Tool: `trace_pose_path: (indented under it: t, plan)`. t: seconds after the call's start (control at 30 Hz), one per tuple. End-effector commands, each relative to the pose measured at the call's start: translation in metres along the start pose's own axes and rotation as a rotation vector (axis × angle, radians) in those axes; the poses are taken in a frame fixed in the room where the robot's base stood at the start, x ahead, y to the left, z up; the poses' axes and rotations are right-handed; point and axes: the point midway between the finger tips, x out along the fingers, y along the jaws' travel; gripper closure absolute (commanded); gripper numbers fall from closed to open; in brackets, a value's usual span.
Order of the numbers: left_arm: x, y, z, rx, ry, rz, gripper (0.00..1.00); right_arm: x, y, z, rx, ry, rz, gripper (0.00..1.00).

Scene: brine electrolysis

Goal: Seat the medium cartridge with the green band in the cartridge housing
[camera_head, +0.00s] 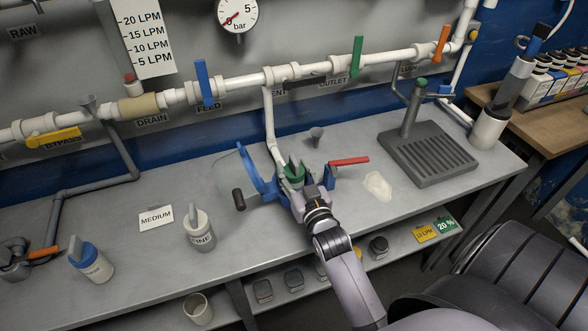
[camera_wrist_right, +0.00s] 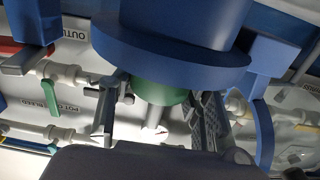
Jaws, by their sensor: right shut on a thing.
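The medium cartridge shows its green band (camera_head: 293,173) in the head view, at the blue cartridge housing (camera_head: 262,178) below the white pipe. My right gripper (camera_head: 304,188) is shut on the cartridge there. In the right wrist view the green band (camera_wrist_right: 160,91) sits against a wide blue ring of the housing (camera_wrist_right: 170,52), with the gripper's fingers (camera_wrist_right: 160,112) on either side. I cannot tell how deep the cartridge sits; the arm and blue ring hide much of it. My left gripper is not in view.
A red handle (camera_head: 349,161) sticks out right of the housing. A grey drip tray (camera_head: 440,160) is further right.

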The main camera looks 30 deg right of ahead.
Motion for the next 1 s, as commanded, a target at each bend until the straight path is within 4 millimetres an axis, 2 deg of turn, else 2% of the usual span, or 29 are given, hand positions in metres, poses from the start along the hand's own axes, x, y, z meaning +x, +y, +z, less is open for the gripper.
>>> trace_pose_path:
  t: [0.2,0.23,0.57,0.87,1.0]
  plan:
    - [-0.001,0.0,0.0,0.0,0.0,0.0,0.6,-0.001,0.0,0.003,0.001,-0.006,0.0,0.92]
    - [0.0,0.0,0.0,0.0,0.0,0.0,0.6,-0.001,0.0,0.003,0.0,-0.007,0.0,0.55]
    - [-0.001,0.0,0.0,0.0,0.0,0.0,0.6,0.0,0.0,0.002,0.0,-0.006,0.0,0.33]
    - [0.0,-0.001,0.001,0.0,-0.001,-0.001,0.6,-0.001,0.0,0.003,0.001,-0.006,0.0,0.32]
    - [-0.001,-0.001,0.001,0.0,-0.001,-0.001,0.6,-0.012,0.0,0.004,0.0,-0.008,0.0,0.32]
